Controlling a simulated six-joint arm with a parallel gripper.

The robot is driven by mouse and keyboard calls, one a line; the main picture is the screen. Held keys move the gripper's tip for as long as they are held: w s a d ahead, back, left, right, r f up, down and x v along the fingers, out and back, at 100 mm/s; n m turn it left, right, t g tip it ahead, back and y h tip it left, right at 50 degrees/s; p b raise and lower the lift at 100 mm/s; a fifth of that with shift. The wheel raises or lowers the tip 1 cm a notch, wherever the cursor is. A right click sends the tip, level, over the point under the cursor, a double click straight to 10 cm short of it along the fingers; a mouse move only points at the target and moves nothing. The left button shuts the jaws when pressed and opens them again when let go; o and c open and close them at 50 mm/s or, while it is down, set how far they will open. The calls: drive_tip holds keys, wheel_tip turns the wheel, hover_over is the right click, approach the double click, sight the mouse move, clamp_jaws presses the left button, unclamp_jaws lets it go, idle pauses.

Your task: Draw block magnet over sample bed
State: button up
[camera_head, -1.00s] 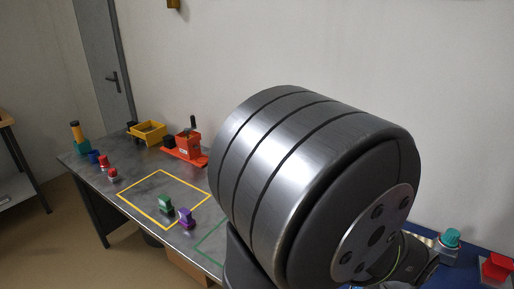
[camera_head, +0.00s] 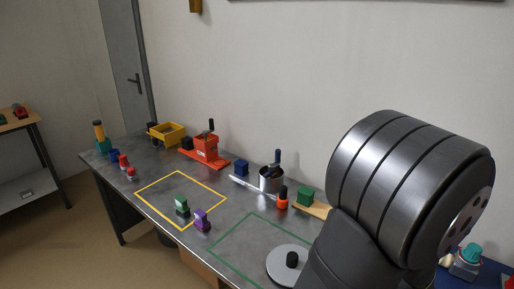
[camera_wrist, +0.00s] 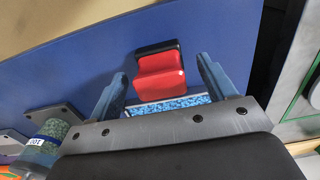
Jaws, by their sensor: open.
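A red block with a dark edge (camera_wrist: 160,72), which looks like the block magnet, is on the blue surface in the wrist view. A tray of speckled blue material with a pale rim (camera_wrist: 168,105), which looks like the sample bed, shows just below it, partly hidden by my gripper. My gripper (camera_wrist: 162,66) is open, with one finger on each side of the red block in the picture. I cannot tell whether the fingers are level with it. The gripper is out of the head view, where my arm fills the right side.
A labelled jar (camera_wrist: 48,142) stands left of my gripper; a teal-capped jar (camera_head: 469,258) is at the lower right of the head view. The grey bench holds an orange press (camera_head: 206,149), yellow bin (camera_head: 168,133), purple piece (camera_head: 202,219) and round plate (camera_head: 281,264). The yellow outline is mostly clear.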

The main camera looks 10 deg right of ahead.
drive_tip(key=c, duration=1.2)
drive_tip(key=shift+r, duration=2.5)
drive_tip(key=shift+w+d, duration=0.1)
